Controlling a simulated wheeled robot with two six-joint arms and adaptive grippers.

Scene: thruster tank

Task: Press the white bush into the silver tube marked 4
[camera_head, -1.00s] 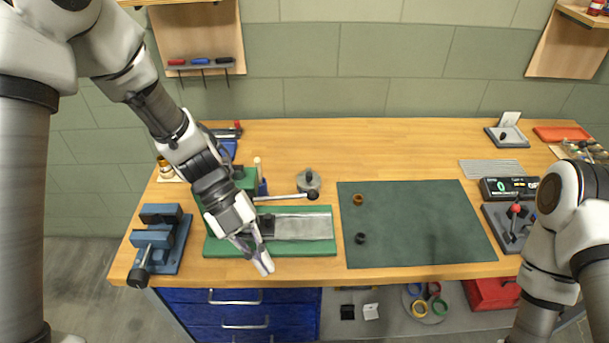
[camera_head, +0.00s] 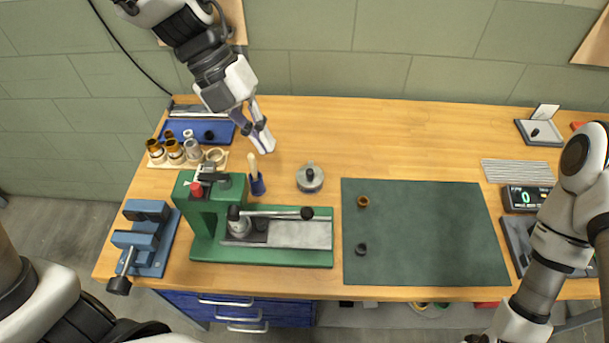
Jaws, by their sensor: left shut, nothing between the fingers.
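A small white ring-shaped piece, which looks like the white bush (camera_head: 188,134), is at the blue tray (camera_head: 226,138) at the back left. A silver tube (camera_head: 193,151) stands upright on the pale rack in front of it, beside brown tubes (camera_head: 156,152); its number is not legible. The green press (camera_head: 203,222) stands at the front left, its lever (camera_head: 275,212) lying to the right. My left gripper (camera_head: 265,146) is shut and empty, above the table just right of the blue tray. My right arm runs down out of the right side; its gripper is out of view.
A brush in a blue holder (camera_head: 257,186) and a grey lidded pot (camera_head: 310,178) stand near the press. A blue vise (camera_head: 150,240) is at the left edge. The green mat (camera_head: 425,230) holds a brown ring (camera_head: 363,201) and a black ring (camera_head: 361,249).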

